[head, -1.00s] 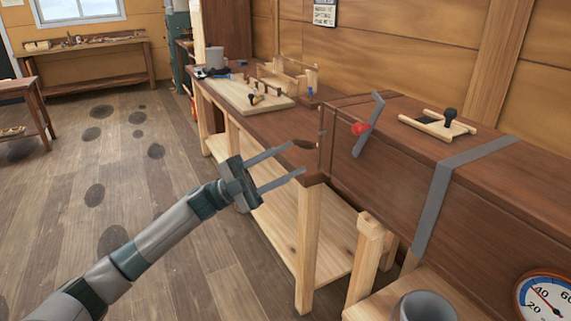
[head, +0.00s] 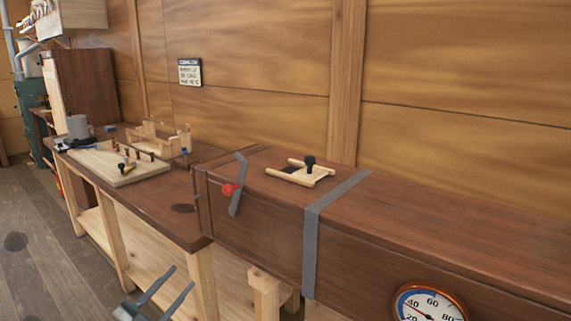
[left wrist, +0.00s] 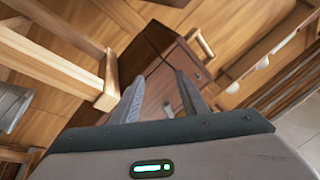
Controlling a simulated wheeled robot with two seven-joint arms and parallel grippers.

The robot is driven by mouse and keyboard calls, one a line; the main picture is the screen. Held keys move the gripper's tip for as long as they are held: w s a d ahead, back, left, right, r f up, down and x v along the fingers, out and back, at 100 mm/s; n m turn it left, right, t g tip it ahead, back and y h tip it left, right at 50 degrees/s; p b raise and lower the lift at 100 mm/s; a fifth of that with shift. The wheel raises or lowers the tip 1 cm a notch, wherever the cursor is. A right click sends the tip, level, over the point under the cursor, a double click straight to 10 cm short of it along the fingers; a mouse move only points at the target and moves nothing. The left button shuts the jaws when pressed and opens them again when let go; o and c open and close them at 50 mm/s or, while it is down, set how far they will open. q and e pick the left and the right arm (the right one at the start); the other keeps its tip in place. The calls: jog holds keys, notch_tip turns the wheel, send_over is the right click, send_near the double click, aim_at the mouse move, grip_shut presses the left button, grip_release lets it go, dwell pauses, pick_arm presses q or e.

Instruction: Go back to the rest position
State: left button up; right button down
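My left gripper (head: 166,292) shows at the bottom of the head view, low in front of the workbench (head: 190,226). Its two fingers are spread apart with nothing between them. In the left wrist view, the same gripper (left wrist: 156,98) has its fingers apart, with brown and pale wooden parts beyond them. My right gripper does not show in either view.
A long brown wooden box (head: 260,226) with a grey strap (head: 311,245) stands right of the bench. A dial gauge (head: 430,303) is at the lower right. A board with pegs (head: 110,164) and a grey mug (head: 78,127) are on the bench. Open floor (head: 40,262) lies at the left.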

pick_arm(q)
jog(key=s+d+f+n+g+y+p, duration=0.15)
jog(key=s+f+n+y, duration=0.45)
jog(key=f, duration=1.2)
jog(key=s+f+n+g+y, duration=0.35)
jog(key=s+f, duration=0.45)
jog(key=f, duration=0.9)
jog(key=s+d+f+g, duration=0.2)
jog(key=s+f, duration=0.4)
jog(key=s, duration=0.3)
jog(key=s+d+f+n+g+y+p, duration=0.1)
jog(key=s+d+f+g, duration=0.2)
jog(key=s+f, duration=0.3)
jog(key=s+d+f+n+g, duration=0.1)
jog(key=s+d+f+g, duration=0.1)
jog(key=s+f, duration=0.5)
jog(key=s, duration=0.6)
jog(key=shift+d+g+y+p, duration=0.3)
jog(key=shift+g+y+p, duration=0.05)
jog(key=shift+g, duration=0.05)
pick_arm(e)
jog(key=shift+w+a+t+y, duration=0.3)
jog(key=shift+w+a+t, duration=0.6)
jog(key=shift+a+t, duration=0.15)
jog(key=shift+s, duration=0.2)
